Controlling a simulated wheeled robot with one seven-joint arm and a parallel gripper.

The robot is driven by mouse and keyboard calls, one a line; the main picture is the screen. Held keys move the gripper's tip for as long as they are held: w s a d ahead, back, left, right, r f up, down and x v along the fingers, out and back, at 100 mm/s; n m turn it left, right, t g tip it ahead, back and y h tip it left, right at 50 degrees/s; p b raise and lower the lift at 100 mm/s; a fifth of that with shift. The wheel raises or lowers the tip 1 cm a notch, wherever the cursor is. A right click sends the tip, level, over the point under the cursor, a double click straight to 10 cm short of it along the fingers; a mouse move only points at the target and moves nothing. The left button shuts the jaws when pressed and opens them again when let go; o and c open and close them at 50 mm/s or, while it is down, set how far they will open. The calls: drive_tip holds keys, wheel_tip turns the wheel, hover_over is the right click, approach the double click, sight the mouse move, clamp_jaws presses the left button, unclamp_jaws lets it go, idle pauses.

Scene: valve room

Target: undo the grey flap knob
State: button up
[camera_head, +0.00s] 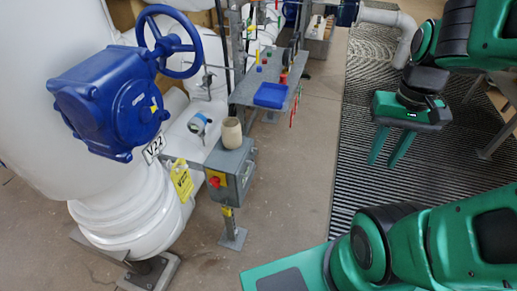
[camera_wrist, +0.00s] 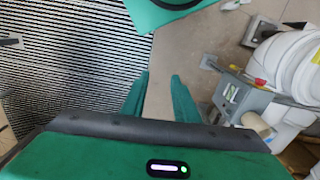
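A grey box (camera_head: 232,165) stands on a short post at the middle of the head view, with a red knob (camera_head: 214,182) on its front. I cannot make out a separate grey flap knob on it. The box also shows at the right of the wrist view (camera_wrist: 256,103), with a pale panel on one face. My gripper (camera_head: 384,163) hangs over the striped mat, well to the right of the box and apart from it. In the wrist view its two fingers (camera_wrist: 160,75) stand apart with nothing between them.
A beige cup (camera_head: 231,134) stands on the box. A yellow tag (camera_head: 181,180) hangs beside it. A blue valve with handwheel (camera_head: 110,105) and white pipes fill the left. A grey bench with a blue tray (camera_head: 270,95) is behind. The floor between box and mat (camera_head: 343,190) is clear.

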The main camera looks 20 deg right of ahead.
drive_tip(key=m+t+y, duration=1.1)
drive_tip(key=m+y, duration=0.3)
drive_tip(key=m, duration=0.5)
approach(254, 151)
drive_tip(key=x, duration=0.7)
drive_tip(key=shift+w+f, duration=0.2)
drive_tip(key=shift+w, duration=0.2)
